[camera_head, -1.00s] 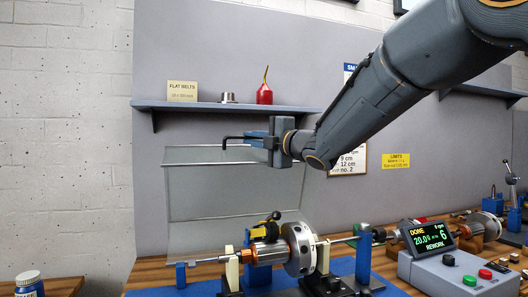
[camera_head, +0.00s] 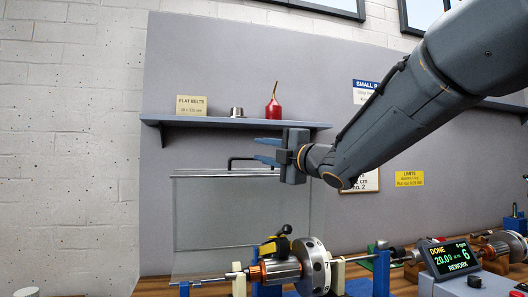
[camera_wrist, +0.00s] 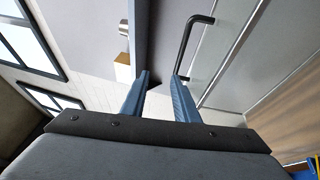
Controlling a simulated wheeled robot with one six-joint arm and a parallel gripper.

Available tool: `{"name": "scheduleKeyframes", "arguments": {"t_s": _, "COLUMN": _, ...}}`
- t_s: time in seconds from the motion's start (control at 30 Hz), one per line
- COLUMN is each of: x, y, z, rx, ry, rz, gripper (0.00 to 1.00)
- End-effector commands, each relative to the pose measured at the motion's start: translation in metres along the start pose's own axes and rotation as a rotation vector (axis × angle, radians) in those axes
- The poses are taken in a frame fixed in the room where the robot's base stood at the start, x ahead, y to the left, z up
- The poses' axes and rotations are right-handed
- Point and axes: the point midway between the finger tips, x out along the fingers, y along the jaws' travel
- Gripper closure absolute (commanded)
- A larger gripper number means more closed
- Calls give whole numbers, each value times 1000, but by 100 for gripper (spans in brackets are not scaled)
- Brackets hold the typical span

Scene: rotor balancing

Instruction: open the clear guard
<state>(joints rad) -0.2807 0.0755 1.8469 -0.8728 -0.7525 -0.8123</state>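The clear guard (camera_head: 215,225) stands upright behind the rotor, a see-through panel with a metal rod along its top edge. Its black bar handle (camera_head: 238,160) is at that top edge and also shows in the wrist view (camera_wrist: 189,40). My gripper (camera_head: 265,151) is open beside the handle, its two blue fingers apart. In the wrist view the gap between the fingertips (camera_wrist: 160,80) looks empty, and the handle's near end appears close to the right fingertip. I cannot tell whether they touch. The rotor (camera_head: 315,262) with its copper winding sits in the stand below the guard.
A shelf (camera_head: 230,123) on the grey back panel holds a red oil can (camera_head: 273,108), a metal part (camera_head: 237,112) and a belts sign (camera_head: 191,105). A control box with a display (camera_head: 452,257) reading DONE and REWORK stands at the lower right.

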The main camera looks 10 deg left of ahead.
Motion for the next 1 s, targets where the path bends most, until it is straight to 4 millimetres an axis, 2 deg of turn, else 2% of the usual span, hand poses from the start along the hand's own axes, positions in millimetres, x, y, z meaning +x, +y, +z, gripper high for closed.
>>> {"name": "scheduleKeyframes", "arguments": {"t_s": 0.17, "x": -1, "y": 0, "z": 0, "rx": 0, "ry": -1, "rz": 0, "gripper": 72}}
{"name": "scheduleKeyframes", "arguments": {"t_s": 0.27, "x": -8, "y": 0, "z": 1, "rx": -1, "ry": -1, "rz": 1, "gripper": 72}}
{"name": "scheduleKeyframes", "arguments": {"t_s": 0.6, "x": -61, "y": 0, "z": 1, "rx": -1, "ry": -3, "rz": 1, "gripper": 72}}
{"name": "scheduleKeyframes", "arguments": {"t_s": 0.7, "x": -71, "y": 0, "z": 0, "rx": -1, "ry": -1, "rz": 0, "gripper": 72}}
{"name": "scheduleKeyframes", "arguments": {"t_s": 1.0, "x": -78, "y": 0, "z": 0, "rx": 0, "ry": 0, "rz": 0, "gripper": 72}}
